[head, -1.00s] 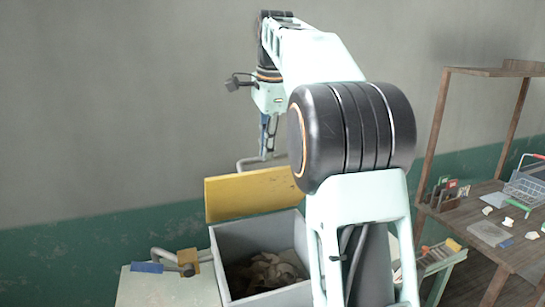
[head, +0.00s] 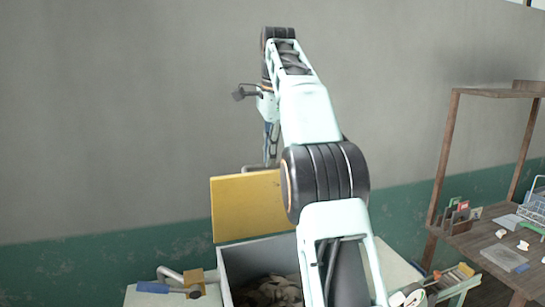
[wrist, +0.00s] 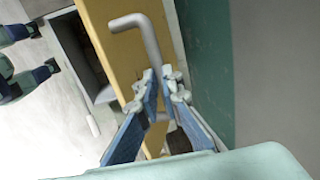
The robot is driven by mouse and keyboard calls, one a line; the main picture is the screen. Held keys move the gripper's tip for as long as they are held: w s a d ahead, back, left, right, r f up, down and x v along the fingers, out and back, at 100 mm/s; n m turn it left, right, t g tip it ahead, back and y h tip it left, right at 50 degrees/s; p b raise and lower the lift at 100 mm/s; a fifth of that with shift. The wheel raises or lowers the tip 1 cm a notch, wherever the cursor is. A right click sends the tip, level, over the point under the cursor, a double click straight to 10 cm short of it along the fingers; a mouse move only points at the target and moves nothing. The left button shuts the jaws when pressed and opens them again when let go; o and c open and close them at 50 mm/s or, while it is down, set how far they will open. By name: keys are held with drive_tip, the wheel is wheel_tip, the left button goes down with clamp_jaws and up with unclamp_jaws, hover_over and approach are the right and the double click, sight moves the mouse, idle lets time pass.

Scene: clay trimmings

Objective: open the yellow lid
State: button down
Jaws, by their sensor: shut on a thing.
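The yellow lid (head: 240,208) stands raised, close to upright, at the back edge of the grey bin (head: 235,264). The lid also shows in the wrist view (wrist: 118,48), with a grey bent bar handle (wrist: 150,38) on it. My gripper (wrist: 166,82) is shut on the handle, its blue fingers on either side of the bar. In the head view my gripper (head: 270,145) is small, just above the lid's top edge. My arm hides the right part of the lid and bin.
Brownish clay trimmings (head: 268,290) lie in the bin. A wooden shelf table (head: 470,238) with small items stands at right. The wall is close behind the lid.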

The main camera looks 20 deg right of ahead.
drive_tip(key=shift+x, duration=0.95)
drive_tip(key=c, duration=2.2)
unclamp_jaws()
drive_tip(key=shift+w+a, duration=0.1)
drive_tip(key=shift+a, duration=0.05)
drive_tip(key=shift+c, duration=0.2)
drive_tip(key=shift+o, duration=1.4)
drive_tip(key=shift+w+f, duration=0.4)
drive_tip(key=shift+w, duration=0.5)
drive_tip(key=shift+s+r, duration=0.4)
drive_tip(key=shift+s, duration=0.1)
drive_tip(key=shift+s, duration=0.15)
